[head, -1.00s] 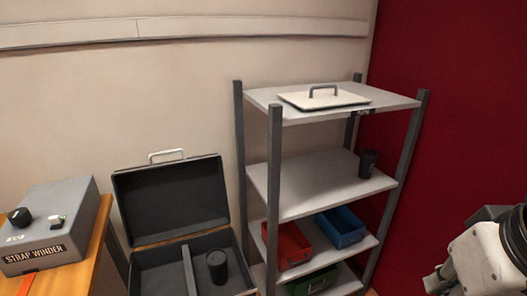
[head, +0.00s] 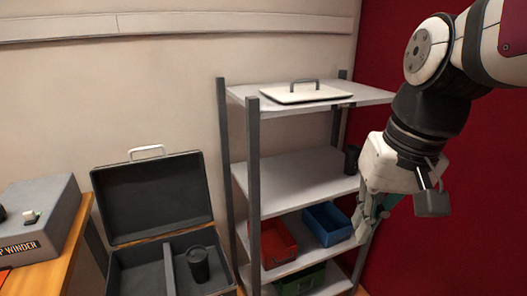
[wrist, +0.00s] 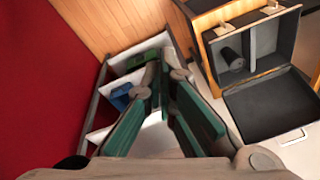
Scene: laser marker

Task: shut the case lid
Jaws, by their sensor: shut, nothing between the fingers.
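The dark case (head: 127,272) stands open at the lower left of the head view. Its lid (head: 152,196) is raised and leans back, with a light handle (head: 147,152) on its upper edge. A dark cup (head: 198,264) stands in the right compartment. In the wrist view the case (wrist: 229,28) is at the top right with its lid (wrist: 262,108) swung open. My gripper (head: 374,216) is in front of the shelf's right side, well to the right of the case. It is shut and empty; its teal fingers (wrist: 164,78) show in the wrist view.
A strap winder (head: 42,215) sits on a wooden table at left. A red wall is at right.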

